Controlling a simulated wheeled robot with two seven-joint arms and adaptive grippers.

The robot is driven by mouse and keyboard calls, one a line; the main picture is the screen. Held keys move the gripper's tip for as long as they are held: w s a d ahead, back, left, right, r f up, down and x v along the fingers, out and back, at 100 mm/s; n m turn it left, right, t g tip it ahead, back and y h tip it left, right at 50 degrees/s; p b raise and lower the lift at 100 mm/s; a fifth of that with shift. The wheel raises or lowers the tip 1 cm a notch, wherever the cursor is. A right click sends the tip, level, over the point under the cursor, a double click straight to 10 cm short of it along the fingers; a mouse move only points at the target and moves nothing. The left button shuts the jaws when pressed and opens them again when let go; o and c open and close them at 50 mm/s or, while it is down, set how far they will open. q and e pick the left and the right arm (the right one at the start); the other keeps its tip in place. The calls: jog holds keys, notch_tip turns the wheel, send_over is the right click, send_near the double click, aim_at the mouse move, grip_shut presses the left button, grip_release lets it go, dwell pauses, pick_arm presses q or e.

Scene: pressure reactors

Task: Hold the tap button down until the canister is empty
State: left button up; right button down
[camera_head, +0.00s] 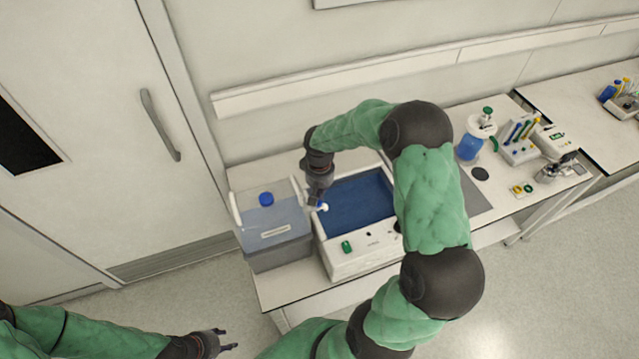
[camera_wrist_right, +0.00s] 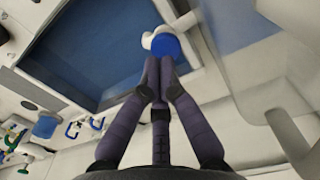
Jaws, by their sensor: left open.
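The canister (camera_head: 275,222) is a translucent box with a blue cap, standing at the left end of the bench. Its contents look grey-blue; the exact level is unclear. Its white tap (camera_head: 323,207) points over the blue basin. In the right wrist view the tap's round blue button (camera_wrist_right: 166,45) is at the fingertips. My right gripper (camera_head: 317,198) has its fingers together; in the wrist view its tips (camera_wrist_right: 158,68) overlap the button's near edge. Whether they press it is hard to tell. My left gripper (camera_head: 227,340) is open and empty, low at the left, away from the bench.
The white-rimmed basin (camera_head: 338,262) with a green switch sits right of the canister. Farther right stand a blue-filled vessel (camera_head: 470,148), a tube rack (camera_head: 519,150) and small fittings (camera_head: 522,190). My right arm covers the basin's right side. A door handle (camera_head: 160,125) is at left.

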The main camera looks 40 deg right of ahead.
jog(key=shift+f, duration=0.75)
